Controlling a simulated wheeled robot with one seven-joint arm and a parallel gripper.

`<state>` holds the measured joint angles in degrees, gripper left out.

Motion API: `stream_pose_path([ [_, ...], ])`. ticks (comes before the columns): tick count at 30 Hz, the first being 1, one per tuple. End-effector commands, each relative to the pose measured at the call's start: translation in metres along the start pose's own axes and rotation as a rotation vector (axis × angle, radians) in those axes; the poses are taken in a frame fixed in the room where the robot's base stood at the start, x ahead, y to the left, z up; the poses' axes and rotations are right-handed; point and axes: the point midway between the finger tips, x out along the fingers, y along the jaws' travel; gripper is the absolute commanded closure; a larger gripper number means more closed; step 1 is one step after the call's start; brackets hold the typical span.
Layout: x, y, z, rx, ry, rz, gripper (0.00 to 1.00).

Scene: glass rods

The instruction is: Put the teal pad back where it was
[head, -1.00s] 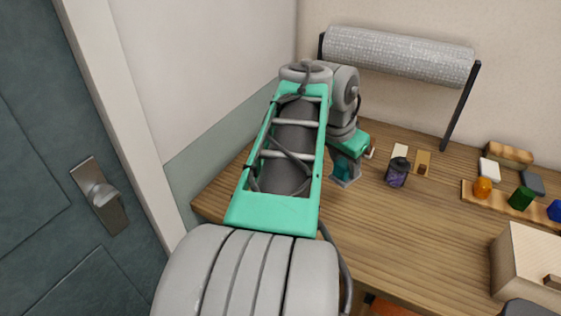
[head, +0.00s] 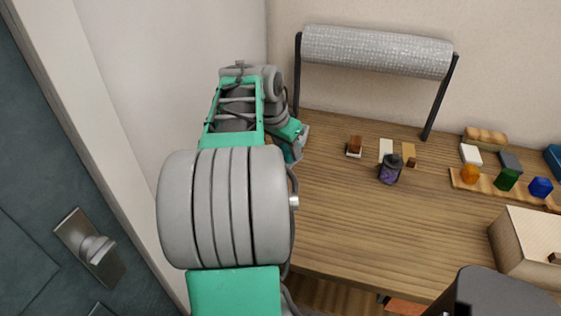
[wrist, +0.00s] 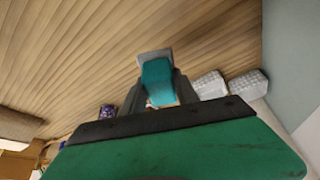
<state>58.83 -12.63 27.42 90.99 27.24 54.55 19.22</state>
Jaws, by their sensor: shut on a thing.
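My gripper (wrist: 157,92) is shut on the teal pad (wrist: 158,80), which shows between its two grey fingers in the wrist view. A pale grey piece (wrist: 154,55) shows at the pad's far end; I cannot tell whether it belongs to the pad. In the head view my gripper (head: 294,154) is at the left end of the wooden table, close to the wall, and my arm hides much of it. I cannot tell whether the pad touches the table.
White bubble-textured items (wrist: 210,85) lie just right of my fingers in the wrist view. In the head view, a brown block (head: 354,145), a white card (head: 386,149) and a purple jar (head: 391,170) stand to the right. The table's (head: 340,215) front middle is clear.

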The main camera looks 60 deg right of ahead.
Motion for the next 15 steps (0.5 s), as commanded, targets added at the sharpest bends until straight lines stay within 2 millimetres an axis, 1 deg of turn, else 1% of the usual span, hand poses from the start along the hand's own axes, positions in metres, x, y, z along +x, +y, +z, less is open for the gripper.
stream_pose_path([
  [1,0.013,-0.009,0.0,-0.003,-0.003,0.003,1.0],
  [3,0.03,-0.02,0.0,-0.001,-0.003,0.003,1.0],
  [6,0.047,-0.031,0.0,0.001,-0.001,0.002,1.0],
  [10,0.059,-0.038,-0.001,0.003,0.0,0.002,1.0],
  [12,0.068,-0.043,0.0,0.003,0.0,0.002,1.0],
  [15,0.086,-0.041,0.008,0.004,-0.002,0.004,1.0],
])
